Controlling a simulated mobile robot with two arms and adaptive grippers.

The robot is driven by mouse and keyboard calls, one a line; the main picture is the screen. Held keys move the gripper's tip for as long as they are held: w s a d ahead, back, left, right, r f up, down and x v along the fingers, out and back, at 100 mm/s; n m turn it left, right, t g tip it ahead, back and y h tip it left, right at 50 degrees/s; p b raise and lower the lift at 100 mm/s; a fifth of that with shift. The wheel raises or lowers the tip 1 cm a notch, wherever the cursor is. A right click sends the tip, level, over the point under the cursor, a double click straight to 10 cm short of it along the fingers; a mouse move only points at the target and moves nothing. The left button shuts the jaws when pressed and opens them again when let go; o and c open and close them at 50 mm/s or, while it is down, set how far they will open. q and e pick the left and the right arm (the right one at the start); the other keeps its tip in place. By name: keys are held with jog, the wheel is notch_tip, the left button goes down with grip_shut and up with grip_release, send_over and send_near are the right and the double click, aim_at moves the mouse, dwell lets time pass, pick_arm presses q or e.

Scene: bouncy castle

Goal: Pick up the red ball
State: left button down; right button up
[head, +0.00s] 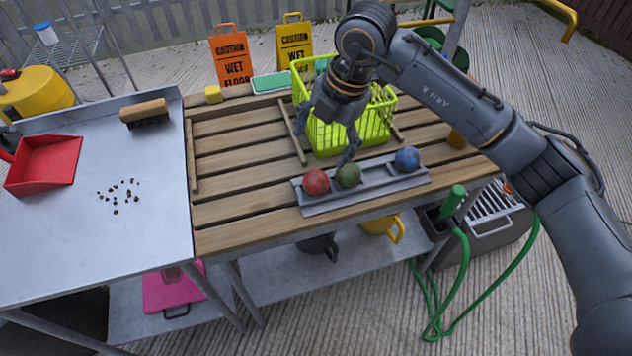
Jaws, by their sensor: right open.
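The red ball (316,182) sits at the left end of a grey tray (377,188) on the slatted wooden table. A green ball (347,175) is beside it, and a blue ball (407,158) sits toward the tray's right end. My right gripper (328,146) points down above and behind the tray, in front of the basket. It is open, with one finger close to the green ball; I cannot tell whether it touches. The red ball is in plain view, apart from the fingers. My left gripper is not in view.
A yellow-green basket (374,130) stands behind the tray, partly hidden by my right arm. A metal table (60,240) at left holds a red dustpan (42,165), a brush (146,113) and dark crumbs. Caution signs (231,58) stand behind. The slats left of the tray are clear.

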aim_at(318, 175)
jog(key=shift+m+h, duration=0.3)
jog(key=shift+h, duration=0.2)
jog(key=f, duration=0.2)
jog(key=w+f, duration=0.1)
jog(key=f, duration=0.4)
jog(key=shift+w+d+f+p, duration=0.3)
jog(key=shift+w+f, duration=0.1)
jog(key=shift+w+a+f+p, duration=0.15)
jog(key=shift+a+f, duration=0.1)
jog(key=shift+f, duration=0.65)
jog(key=shift+s+a+f+p, duration=0.1)
jog(key=shift+a+f+p, duration=0.1)
jog(key=shift+f, duration=0.65)
jog(key=shift+w+a+f+p, duration=0.1)
jog(key=shift+a+f, duration=0.15)
jog(key=shift+f, duration=0.65)
jog(key=c, duration=1)
